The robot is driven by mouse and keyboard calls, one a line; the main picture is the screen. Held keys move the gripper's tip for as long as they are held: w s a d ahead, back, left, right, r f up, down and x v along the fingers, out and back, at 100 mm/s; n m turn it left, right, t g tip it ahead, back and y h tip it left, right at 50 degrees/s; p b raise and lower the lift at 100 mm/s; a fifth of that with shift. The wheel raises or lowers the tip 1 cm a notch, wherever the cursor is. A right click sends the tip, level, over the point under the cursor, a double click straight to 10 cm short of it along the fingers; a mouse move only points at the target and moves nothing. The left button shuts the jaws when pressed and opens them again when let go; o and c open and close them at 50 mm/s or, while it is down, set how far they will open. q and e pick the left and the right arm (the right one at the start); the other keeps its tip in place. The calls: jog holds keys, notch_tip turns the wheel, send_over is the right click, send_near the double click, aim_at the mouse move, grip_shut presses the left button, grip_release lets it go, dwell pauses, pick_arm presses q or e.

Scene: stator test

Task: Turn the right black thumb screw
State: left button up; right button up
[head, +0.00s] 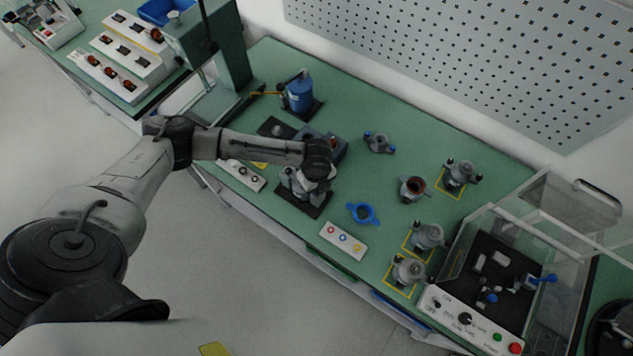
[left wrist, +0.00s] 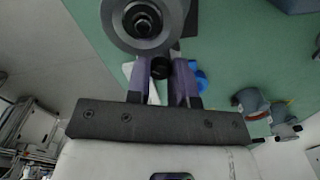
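A grey round stator fixture (head: 297,183) stands on a black base plate near the front edge of the green bench. My left gripper (head: 313,172) is over it, pointing down, and its wrist hides much of the fixture. In the left wrist view the grey round part (left wrist: 143,20) is at the top. A black thumb screw (left wrist: 160,68) sits between the two purple fingertips of my left gripper (left wrist: 161,76), which look closed against both its sides. My right gripper is not in view.
Several grey motor housings (head: 427,236) and a clear-covered tester (head: 500,270) are to the right.

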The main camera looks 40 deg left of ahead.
pick_arm(q)
grip_shut()
jog(key=shift+r+p, duration=0.15)
jog(key=shift+p, duration=0.35)
jog(key=n+p, duration=0.4)
jog(key=p, duration=0.1)
jog(key=shift+s+p, duration=0.1)
jog(key=shift+p, duration=0.2)
jog(key=shift+n+p, duration=1.15)
jog(key=shift+n, duration=0.55)
jog(key=shift+o, duration=2.4)
grip_release()
